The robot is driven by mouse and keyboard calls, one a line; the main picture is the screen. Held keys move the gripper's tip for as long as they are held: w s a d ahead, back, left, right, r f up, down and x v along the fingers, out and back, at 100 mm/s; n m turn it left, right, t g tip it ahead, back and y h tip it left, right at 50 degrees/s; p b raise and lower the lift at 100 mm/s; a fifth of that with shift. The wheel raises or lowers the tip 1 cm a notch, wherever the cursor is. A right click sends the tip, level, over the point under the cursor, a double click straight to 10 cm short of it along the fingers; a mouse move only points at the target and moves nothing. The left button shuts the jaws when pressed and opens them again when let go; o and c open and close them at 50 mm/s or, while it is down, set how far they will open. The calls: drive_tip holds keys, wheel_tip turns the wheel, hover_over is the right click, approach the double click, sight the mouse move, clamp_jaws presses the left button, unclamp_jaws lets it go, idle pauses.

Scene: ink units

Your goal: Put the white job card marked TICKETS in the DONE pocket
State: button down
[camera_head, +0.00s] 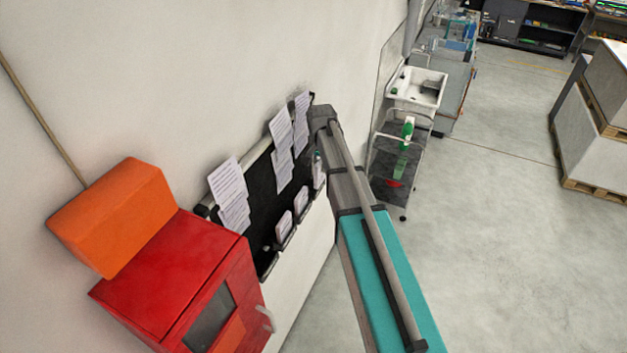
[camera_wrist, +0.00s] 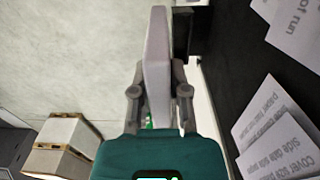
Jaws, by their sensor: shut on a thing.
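My gripper (camera_wrist: 160,92) is shut on a pale, slab-like card (camera_wrist: 157,50), seen nearly edge-on in the wrist view. Its face is turned away, so no marking on it can be read. The black board (camera_wrist: 232,75) is to the right of the held card; whether they touch I cannot tell. In the head view the board (camera_head: 262,185) hangs on the wall, with a lower row of small pockets holding white cards (camera_head: 284,227). No DONE label can be read.
Printed sheets (camera_head: 228,185) hang on the board's upper part. A red cabinet (camera_head: 170,270) and an orange box (camera_head: 115,215) are at its near end. A wire trolley (camera_head: 400,160) and white sink (camera_head: 418,87) stand beyond. Open floor (camera_head: 490,240) is to the right.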

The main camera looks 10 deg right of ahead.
drive_tip(key=w+f+b, duration=0.4)
drive_tip(key=w+f, duration=0.1)
drive_tip(key=shift+f+b, duration=0.2)
drive_tip(key=shift+b, duration=0.2)
drive_tip(key=shift+a+f, duration=0.1)
drive_tip(key=shift+w+f+b, duration=0.2)
drive_tip(key=shift+f+b, duration=0.75)
drive_tip(key=shift+b, duration=0.05)
drive_tip(key=shift+w+f+b, duration=0.15)
drive_tip(key=shift+f+b, duration=0.8)
drive_tip(key=shift+b, duration=0.05)
drive_tip(key=shift+f, duration=0.15)
drive_tip(key=c, duration=0.6)
unclamp_jaws()
wheel_tip(320, 180, up, 12)
drive_tip(key=p, duration=1.2)
drive_tip(key=shift+a+r, duration=0.1)
drive_tip(key=shift+r, duration=0.1)
